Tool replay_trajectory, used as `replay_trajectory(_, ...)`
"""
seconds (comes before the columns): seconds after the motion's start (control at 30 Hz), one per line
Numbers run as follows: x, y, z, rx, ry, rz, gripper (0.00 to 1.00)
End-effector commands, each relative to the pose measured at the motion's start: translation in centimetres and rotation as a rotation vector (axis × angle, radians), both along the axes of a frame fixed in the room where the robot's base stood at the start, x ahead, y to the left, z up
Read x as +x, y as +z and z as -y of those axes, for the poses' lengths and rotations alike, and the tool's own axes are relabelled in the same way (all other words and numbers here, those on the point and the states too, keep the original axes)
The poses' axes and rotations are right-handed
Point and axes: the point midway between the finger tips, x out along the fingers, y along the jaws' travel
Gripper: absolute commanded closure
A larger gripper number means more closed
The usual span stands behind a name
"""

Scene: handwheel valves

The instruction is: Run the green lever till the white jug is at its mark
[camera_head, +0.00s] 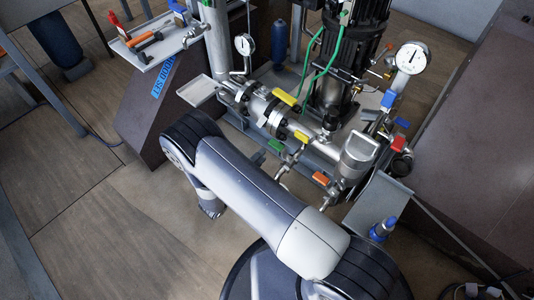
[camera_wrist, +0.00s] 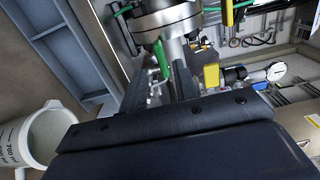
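The green lever (camera_wrist: 161,58) hangs below a flanged pipe in the wrist view, its lower end near my fingers. It also shows as a small green handle (camera_head: 277,145) at the pipework in the head view. My gripper (camera_wrist: 163,80) points at the lever; its two dark fingers appear apart, with the lever's end and bright metal seen between them. Contact cannot be told. The white jug (camera_wrist: 52,138) is at the lower left of the wrist view, partly cut off, with dark printed markings; its level is not clear. In the head view my arm hides my gripper and the jug.
Yellow handles (camera_head: 285,97), an orange handle (camera_head: 320,178) and a red handle (camera_head: 398,143) crowd the pipework. Dial gauges (camera_head: 411,58) stand above. A tray with tools (camera_head: 155,45) is at upper left. The floor (camera_head: 100,220) at left is clear.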

Motion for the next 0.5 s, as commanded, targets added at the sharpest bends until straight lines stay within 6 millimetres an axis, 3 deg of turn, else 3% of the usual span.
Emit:
replay_trajectory(0.43, 3.9, 0.0, 3.9, 0.001, -0.005, 0.001, 0.71)
replay_trajectory(0.5, 3.7, 0.0, 3.7, 0.001, -0.001, 0.001, 0.71)
